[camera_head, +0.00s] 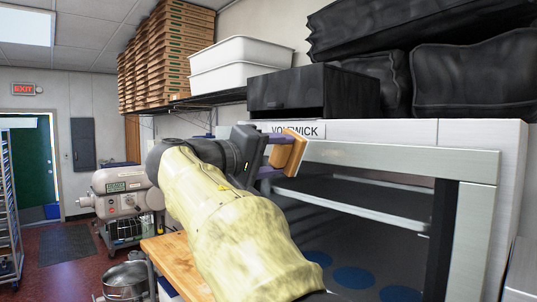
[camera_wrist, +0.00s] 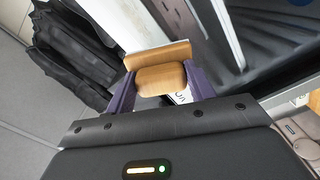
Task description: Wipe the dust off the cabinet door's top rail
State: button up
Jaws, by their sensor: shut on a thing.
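My gripper (camera_head: 278,154), with purple fingers, is shut on a wooden block (camera_head: 291,149) at the left end of the cabinet door's top rail (camera_head: 405,161). The rail is a pale metallic bar above a dark glass pane. In the wrist view the block (camera_wrist: 162,78) sits between the fingers of my gripper (camera_wrist: 161,84), with a wider wooden slab (camera_wrist: 158,54) at its far side. I cannot tell whether slab and rail touch. No dust is distinguishable. My arm hides the door's lower left.
A black open box (camera_head: 312,91) and black bags (camera_head: 475,76) lie on the cabinet top. White tubs (camera_head: 236,66) and stacked pizza boxes (camera_head: 165,55) stand on a wall shelf to the left. A wooden table (camera_head: 176,262) is below my arm. A mixer (camera_head: 121,195) stands further left.

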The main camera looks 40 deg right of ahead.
aim_at(295, 153)
jog(key=shift+w+d+p, duration=0.1)
jog(key=shift+d+p, duration=0.35)
jog(key=shift+d, duration=1.3)
jog(key=shift+w+d, duration=0.1)
jog(key=shift+d, duration=0.85)
jog(key=shift+s+f+b, duration=0.1)
jog(key=shift+s+b, duration=1.25)
jog(key=shift+s, duration=0.7)
jog(key=shift+s+d+b, duration=0.15)
jog(key=shift+s+b, duration=0.4)
jog(key=shift+b, duration=0.1)
jog(key=shift+s+d+b, duration=0.15)
jog(key=shift+s+b, duration=0.55)
jog(key=shift+s, duration=0.75)
